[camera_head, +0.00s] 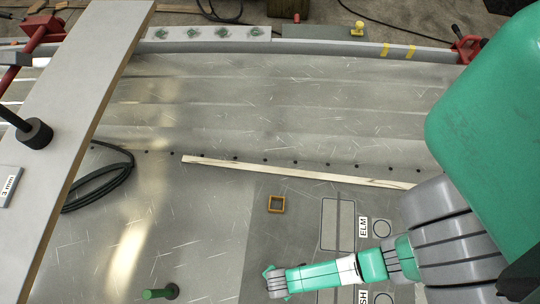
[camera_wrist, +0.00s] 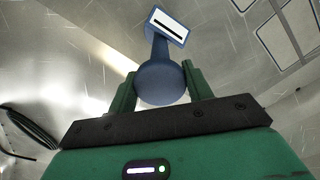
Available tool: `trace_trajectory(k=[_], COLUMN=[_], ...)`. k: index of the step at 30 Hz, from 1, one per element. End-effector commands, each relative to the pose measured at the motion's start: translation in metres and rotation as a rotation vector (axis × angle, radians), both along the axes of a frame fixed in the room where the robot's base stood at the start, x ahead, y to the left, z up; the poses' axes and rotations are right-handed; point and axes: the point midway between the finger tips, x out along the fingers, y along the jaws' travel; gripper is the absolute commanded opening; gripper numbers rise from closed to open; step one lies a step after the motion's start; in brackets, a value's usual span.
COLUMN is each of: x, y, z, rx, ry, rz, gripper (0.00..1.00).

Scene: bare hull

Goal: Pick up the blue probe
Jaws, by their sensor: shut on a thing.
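The blue probe (camera_wrist: 160,82) shows in the wrist view between the two green fingers of my gripper (camera_wrist: 157,78). It has a rounded body, a narrower neck and a flat end bearing a white plate with a black bar. My gripper is shut on the rounded body. In the head view my gripper (camera_head: 272,281) is low in the picture, right of centre-left, over the metal hull. I cannot make out the probe there. The wrist view does not show clearly whether the probe touches the hull.
A green-topped peg (camera_head: 160,293) stands left of my gripper. A wooden strip (camera_head: 290,171) crosses the hull. A pale beam (camera_head: 85,95) and a black cable (camera_head: 100,185) are at left. Outlined areas labelled ELM (camera_head: 363,228) lie right.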

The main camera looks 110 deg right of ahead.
Motion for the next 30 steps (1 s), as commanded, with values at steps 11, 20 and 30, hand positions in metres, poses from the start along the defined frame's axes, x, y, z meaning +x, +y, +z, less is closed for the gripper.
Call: trace_trajectory(k=[11,20,30], x=[-0.077,-0.104,-0.104], y=[0.042,0.057,0.057], z=[0.012,0.012,0.012], rx=[0.001,0.0,-0.001], ry=[0.003,0.0,-0.001], rz=[0.002,0.001,0.001], gripper=[0.0,0.0,0.0])
